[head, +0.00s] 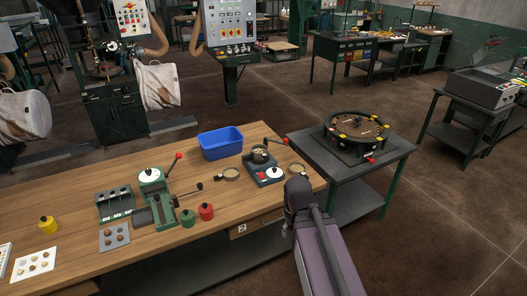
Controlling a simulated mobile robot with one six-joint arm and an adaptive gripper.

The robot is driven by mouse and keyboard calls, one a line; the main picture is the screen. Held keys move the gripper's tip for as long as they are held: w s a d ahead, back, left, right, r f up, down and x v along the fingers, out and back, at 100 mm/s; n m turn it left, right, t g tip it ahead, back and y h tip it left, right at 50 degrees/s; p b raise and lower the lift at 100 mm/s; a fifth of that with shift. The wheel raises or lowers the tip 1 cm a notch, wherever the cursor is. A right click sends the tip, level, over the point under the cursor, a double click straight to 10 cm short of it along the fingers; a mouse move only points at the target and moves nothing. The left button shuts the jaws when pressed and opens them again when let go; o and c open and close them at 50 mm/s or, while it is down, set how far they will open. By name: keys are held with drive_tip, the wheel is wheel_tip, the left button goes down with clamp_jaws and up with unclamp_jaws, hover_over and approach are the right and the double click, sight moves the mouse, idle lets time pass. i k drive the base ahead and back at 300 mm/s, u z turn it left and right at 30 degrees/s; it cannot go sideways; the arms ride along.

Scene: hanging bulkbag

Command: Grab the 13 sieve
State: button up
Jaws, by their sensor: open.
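No number is readable on either, so I cannot tell which is the 13 sieve. My arm reaches up from the bottom of the head view to the bench's right front edge. No gripper fingers show, and nothing held is visible.
A green press (155,190) and red and green weights stand further left. A grey table (350,165) with a round machine adjoins at right.

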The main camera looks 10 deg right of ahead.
sight(258, 150)
drive_tip(key=i, duration=0.85)
drive_tip(key=u, duration=0.05)
